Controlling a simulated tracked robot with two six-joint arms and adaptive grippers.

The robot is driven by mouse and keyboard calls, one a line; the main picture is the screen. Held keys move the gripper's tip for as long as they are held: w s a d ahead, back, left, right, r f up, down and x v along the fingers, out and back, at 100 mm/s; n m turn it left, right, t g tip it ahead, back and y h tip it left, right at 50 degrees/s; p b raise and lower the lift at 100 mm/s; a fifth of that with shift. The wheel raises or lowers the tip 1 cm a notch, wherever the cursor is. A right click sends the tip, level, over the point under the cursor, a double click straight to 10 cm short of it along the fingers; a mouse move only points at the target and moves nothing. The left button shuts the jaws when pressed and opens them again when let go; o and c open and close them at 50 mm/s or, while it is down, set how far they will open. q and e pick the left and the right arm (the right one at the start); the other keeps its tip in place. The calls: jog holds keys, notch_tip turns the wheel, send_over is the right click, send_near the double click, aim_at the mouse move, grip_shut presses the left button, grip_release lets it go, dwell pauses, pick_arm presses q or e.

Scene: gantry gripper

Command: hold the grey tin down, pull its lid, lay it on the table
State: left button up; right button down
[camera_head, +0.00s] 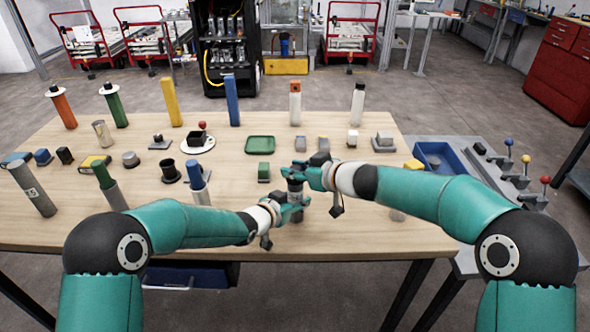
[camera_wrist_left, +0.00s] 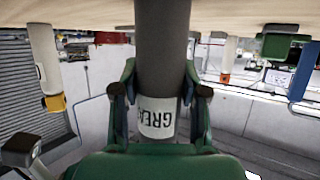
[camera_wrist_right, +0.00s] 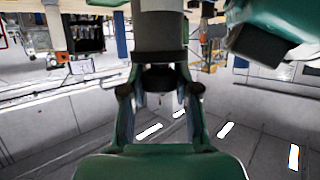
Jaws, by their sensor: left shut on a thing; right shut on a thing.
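The grey tin (camera_head: 295,187) stands upright near the front of the table, right of centre. In the left wrist view, which is upside down, the tin (camera_wrist_left: 162,50) is a dark grey cylinder with a white label reading "GREA". My left gripper (camera_head: 293,205) is shut around its body at the label. My right gripper (camera_head: 299,172) is above it, shut on the dark top of the lid (camera_wrist_right: 159,78). In the right wrist view the lid meets the tin with no clear gap. The fingers hide part of the tin in the head view.
Wooden table (camera_head: 240,225) is bare in front of the tin. A green tray (camera_head: 260,144) and a small green-topped block (camera_head: 263,171) lie behind it. Several tall cylinders and small parts crowd the left side. A blue bin (camera_head: 437,157) stands on a side bench at right.

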aim_at(296, 168)
jog(key=shift+r, duration=0.1)
jog(key=shift+r, duration=1.4)
jog(key=shift+r, duration=0.1)
jog(key=shift+r, duration=1.4)
pick_arm(q)
jog(key=o, duration=1.3)
jog(key=shift+c, duration=0.2)
jog(key=v, duration=1.2)
